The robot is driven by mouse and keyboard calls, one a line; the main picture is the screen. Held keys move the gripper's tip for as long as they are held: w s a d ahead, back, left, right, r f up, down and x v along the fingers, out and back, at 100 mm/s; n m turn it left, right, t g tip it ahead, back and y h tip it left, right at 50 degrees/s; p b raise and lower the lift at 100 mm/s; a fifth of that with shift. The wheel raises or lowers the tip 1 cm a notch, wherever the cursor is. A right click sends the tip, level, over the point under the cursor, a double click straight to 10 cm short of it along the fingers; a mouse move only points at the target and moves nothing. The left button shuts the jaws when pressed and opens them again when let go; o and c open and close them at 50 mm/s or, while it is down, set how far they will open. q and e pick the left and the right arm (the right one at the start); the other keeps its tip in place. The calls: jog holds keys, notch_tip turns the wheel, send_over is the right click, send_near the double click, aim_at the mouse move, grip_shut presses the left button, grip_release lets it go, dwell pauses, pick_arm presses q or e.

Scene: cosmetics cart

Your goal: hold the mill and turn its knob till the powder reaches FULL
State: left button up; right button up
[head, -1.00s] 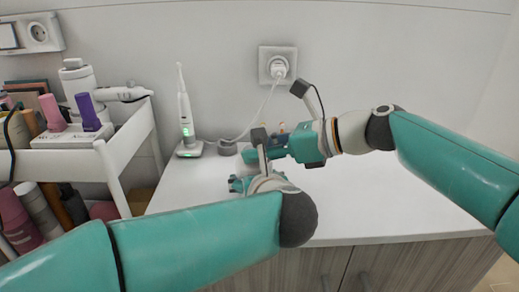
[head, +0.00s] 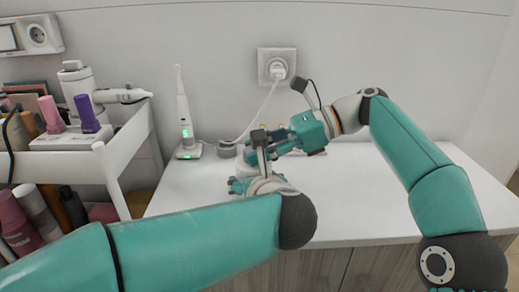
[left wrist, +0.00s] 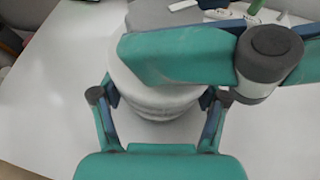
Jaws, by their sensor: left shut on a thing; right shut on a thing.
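The mill is a pale round body (left wrist: 157,102) standing between the fingers of my left gripper (left wrist: 158,98), which is shut on it from both sides. In the head view my left gripper (head: 258,182) hides most of the mill. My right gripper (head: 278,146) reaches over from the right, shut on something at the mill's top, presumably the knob. Its teal part (left wrist: 175,55) crosses above the mill in the left wrist view and covers the knob. A grey surface (left wrist: 155,15) shows behind it. The powder level and FULL mark cannot be seen.
An electric toothbrush (head: 184,120) with a green light stands on the white counter (head: 370,205) at the back left. A cable runs up to a wall socket (head: 277,66). A white cart (head: 70,163) with bottles is at the left. The counter's right side is clear.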

jog(key=o, duration=1.2)
jog(key=shift+c, duration=0.2)
jog(key=shift+r+m+t, duration=0.1)
jog(key=shift+m+t, duration=0.2)
jog(key=shift+t, duration=0.1)
